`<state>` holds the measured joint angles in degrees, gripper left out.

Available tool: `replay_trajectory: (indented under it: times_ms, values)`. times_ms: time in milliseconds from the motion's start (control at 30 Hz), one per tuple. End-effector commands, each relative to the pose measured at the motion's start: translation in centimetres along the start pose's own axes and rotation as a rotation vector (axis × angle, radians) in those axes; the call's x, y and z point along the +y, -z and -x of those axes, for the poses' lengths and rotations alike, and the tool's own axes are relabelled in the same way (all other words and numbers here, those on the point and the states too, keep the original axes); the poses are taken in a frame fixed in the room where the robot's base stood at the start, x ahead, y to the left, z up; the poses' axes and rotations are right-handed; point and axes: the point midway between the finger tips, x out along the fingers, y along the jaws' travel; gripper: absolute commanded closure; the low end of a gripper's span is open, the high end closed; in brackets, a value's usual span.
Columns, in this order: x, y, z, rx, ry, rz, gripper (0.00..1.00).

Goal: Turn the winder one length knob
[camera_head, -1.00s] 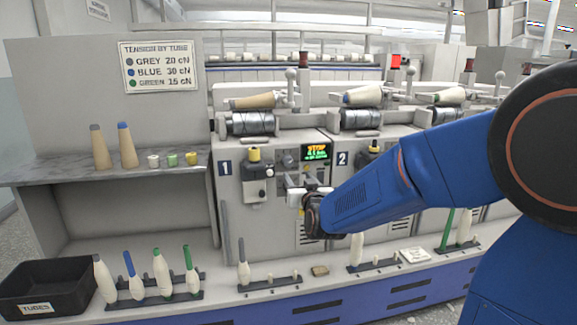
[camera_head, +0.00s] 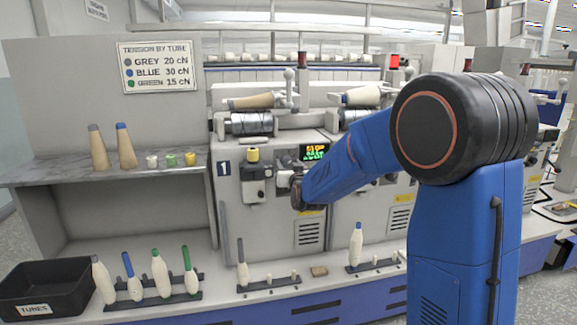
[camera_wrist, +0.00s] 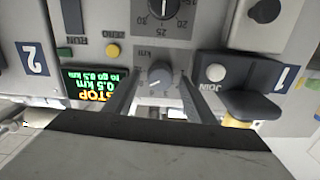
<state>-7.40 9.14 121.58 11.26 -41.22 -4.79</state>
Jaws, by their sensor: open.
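Winder one's length knob (camera_wrist: 160,76) is a grey round dial marked "km", seen in the wrist view. My gripper (camera_wrist: 158,92) is open, with one finger on each side of the knob. I cannot tell whether the fingers touch it. In the head view my gripper (camera_head: 285,179) is at winder one's panel, just below and left of its display (camera_head: 314,152), and it hides the knob. The display also shows in the wrist view (camera_wrist: 92,84), with yellow "STOP" and green km text.
The JOIN button (camera_wrist: 215,73) and a dark yellow-ended part (camera_wrist: 250,103) are close to one finger. A larger numbered dial (camera_wrist: 163,8) and a yellow button (camera_wrist: 112,50) are nearby. A shelf of cones (camera_head: 110,170) stands left; tubes stand along the ledge below.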

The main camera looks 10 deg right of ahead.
Motion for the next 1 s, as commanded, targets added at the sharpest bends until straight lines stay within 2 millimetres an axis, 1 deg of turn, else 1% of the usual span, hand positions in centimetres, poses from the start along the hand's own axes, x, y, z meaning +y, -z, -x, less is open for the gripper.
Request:
replay_trajectory:
  times_ms: [233,267,300,367,400,433,767,1000]
  values:
    - [0.0,0.04,-0.06,0.001,0.0,0.0,0.5]
    - [0.0,0.04,-0.06,0.0,0.0,0.0,0.55]
    - [0.0,0.04,-0.06,0.001,0.0,0.0,0.64]
    - [-0.01,0.04,-0.05,0.001,0.0,0.0,0.79]
    - [0.0,0.04,-0.05,0.001,0.0,0.0,0.88]
    - [0.0,0.04,-0.05,0.001,0.0,0.0,0.91]
    - [-0.01,0.04,-0.04,0.001,0.0,0.039,0.91]
    - [-0.05,0.04,-0.03,0.001,0.0,0.179,0.91]
